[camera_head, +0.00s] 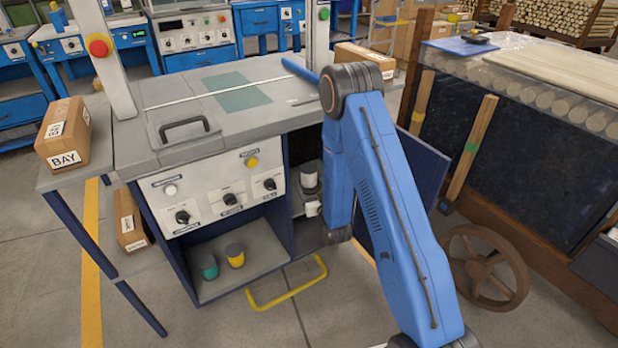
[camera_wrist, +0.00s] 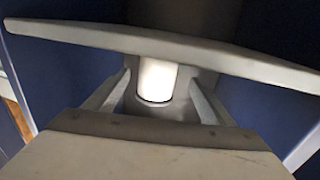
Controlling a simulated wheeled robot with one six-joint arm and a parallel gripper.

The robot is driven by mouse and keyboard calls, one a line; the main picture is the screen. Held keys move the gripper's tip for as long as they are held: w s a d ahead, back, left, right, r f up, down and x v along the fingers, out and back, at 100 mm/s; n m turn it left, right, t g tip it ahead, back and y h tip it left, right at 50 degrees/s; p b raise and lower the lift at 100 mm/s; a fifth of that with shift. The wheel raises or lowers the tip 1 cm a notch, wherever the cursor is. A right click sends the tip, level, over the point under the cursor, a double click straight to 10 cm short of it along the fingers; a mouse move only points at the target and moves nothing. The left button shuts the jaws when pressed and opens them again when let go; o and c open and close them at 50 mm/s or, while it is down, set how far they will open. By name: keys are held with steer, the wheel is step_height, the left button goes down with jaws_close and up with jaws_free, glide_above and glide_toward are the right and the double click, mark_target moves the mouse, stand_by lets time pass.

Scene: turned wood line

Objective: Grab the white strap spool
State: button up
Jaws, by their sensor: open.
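The white strap spool (camera_head: 309,172) is a small white cylinder inside the open compartment of the workbench cabinet, at its right side. In the wrist view the white spool (camera_wrist: 157,80) stands upright on a grey surface. My gripper (camera_wrist: 160,100) is open, with one finger on each side of the spool in the picture. A gap shows on both sides, and I cannot tell how far the fingertips reach along it. A pale bar crosses the wrist view near the spool's top. In the head view my arm hides most of the gripper.
The grey bench top (camera_head: 160,95) has a handle (camera_head: 184,124) on it. A lower compartment holds a teal container (camera_head: 209,267) and a yellow container (camera_head: 235,256). A yellow floor handle (camera_head: 288,292) stands in front. A brown wheel (camera_head: 484,268) stands at the right.

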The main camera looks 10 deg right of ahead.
mark_target(311, 182)
steer(key=w, duration=0.3)
steer(key=shift+w+a, duration=0.1)
steer(key=shift+w+r, duration=0.15)
steer(key=shift+w, duration=1.25)
steer(key=shift+w+r, duration=0.15)
steer(key=shift+w, duration=1.2)
steer(key=c, duration=1.3)
